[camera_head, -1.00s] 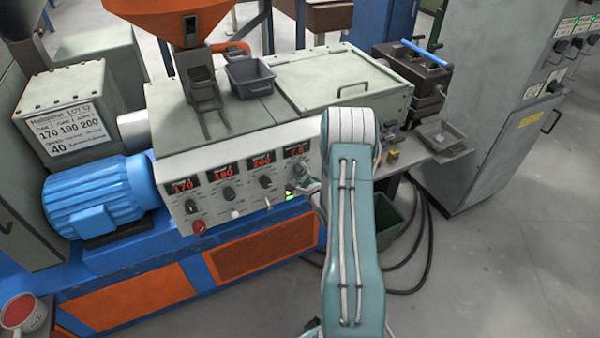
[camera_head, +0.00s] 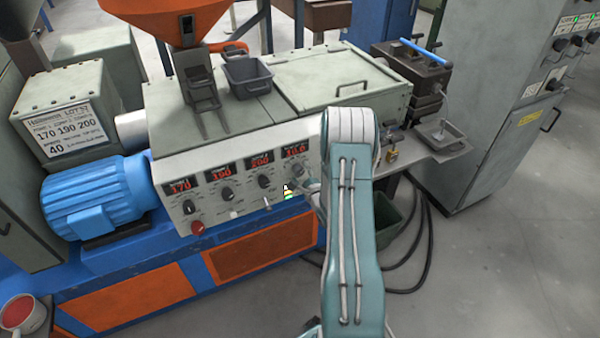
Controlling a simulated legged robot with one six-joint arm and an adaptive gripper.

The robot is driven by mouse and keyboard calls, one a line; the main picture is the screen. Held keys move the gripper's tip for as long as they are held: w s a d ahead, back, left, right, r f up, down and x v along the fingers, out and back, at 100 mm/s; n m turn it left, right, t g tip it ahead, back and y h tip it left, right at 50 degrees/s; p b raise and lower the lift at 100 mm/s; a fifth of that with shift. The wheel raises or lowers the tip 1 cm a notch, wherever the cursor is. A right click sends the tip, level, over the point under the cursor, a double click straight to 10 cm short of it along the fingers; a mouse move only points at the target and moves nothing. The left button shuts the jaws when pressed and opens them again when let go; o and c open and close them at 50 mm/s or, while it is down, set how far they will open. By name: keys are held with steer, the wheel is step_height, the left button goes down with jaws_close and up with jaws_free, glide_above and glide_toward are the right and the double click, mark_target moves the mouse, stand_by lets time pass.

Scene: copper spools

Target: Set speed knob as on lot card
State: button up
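The lot card (camera_head: 66,126) on the grey cabinet at left shows 170 190 200 and, below, 40. The control panel (camera_head: 215,211) on the machine front has red displays above a row of knobs. From left they read 170, 190, 200. The rightmost display (camera_head: 295,152) is the speed one by its place and reads about 10.6, blurred. My gripper (camera_head: 303,186) is at the panel's right end, below that display, where the speed knob would be. The fingers are too small and covered to tell open from shut.
A red button (camera_head: 198,228) and several small switches sit low on the panel. A small lit green and yellow mark (camera_head: 288,192) is left of my gripper. A grey bin (camera_head: 248,78) stands on the machine top. A blue motor (camera_head: 96,193) is left of the panel.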

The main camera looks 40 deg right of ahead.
steer(key=shift+r, duration=0.1)
steer(key=shift+s+a, duration=0.15)
steer(key=shift+s, duration=0.15)
steer(key=v, duration=1.1)
